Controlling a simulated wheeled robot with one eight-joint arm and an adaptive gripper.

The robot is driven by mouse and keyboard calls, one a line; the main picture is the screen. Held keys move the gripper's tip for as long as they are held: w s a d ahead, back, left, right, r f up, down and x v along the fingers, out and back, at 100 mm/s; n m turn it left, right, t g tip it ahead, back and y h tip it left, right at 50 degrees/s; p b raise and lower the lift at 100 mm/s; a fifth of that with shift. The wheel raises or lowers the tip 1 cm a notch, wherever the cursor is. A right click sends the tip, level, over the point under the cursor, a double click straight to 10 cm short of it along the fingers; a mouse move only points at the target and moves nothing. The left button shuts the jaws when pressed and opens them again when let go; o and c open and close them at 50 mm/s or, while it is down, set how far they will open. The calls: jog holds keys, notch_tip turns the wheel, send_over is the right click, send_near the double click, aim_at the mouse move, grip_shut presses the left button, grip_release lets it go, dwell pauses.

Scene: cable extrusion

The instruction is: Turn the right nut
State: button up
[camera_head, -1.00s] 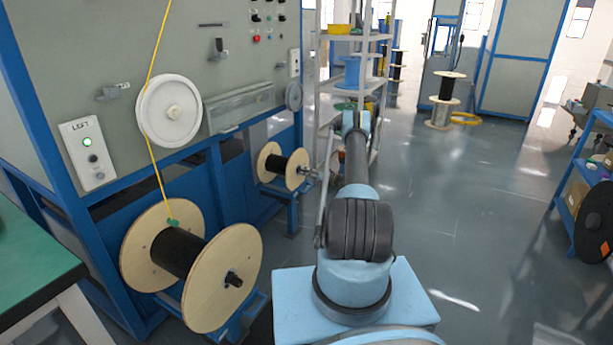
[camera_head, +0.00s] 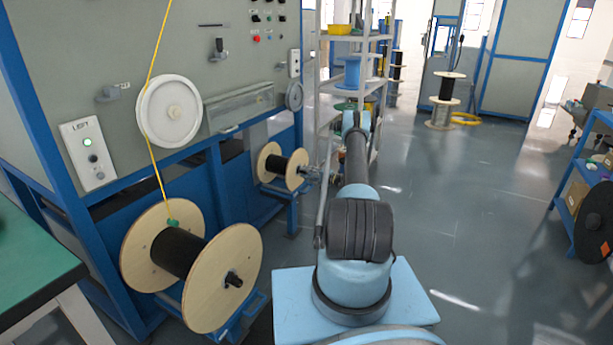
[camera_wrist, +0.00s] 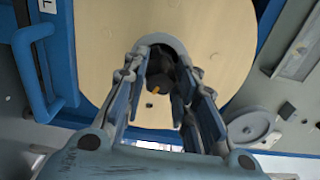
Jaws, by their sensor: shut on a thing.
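The right nut (camera_wrist: 157,72) is a small dark piece at the centre of the right spool's pale wooden flange (camera_wrist: 215,45) in the wrist view. An orange mark shows on or just in front of it. My gripper (camera_wrist: 165,65) reaches in from below in that view, with its fingers on both sides of the nut, shut on it. The fingers partly cover the nut. In the head view the right spool (camera_head: 283,167) has black cable on it, and my gripper (camera_head: 308,177) is at its right face; the nut there is too small to make out.
The left spool (camera_head: 178,254) stands at front left with a yellow cable (camera_head: 154,120) running up past a white pulley (camera_head: 169,111). A shelf rack (camera_head: 325,90) stands just behind my arm.

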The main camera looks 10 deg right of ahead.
jog(key=shift+d+f+m, duration=0.1)
jog(key=shift+m, duration=16.5)
jog(key=o, duration=1.1)
jog(key=shift+f, duration=0.1)
jog(key=shift+c, duration=0.2)
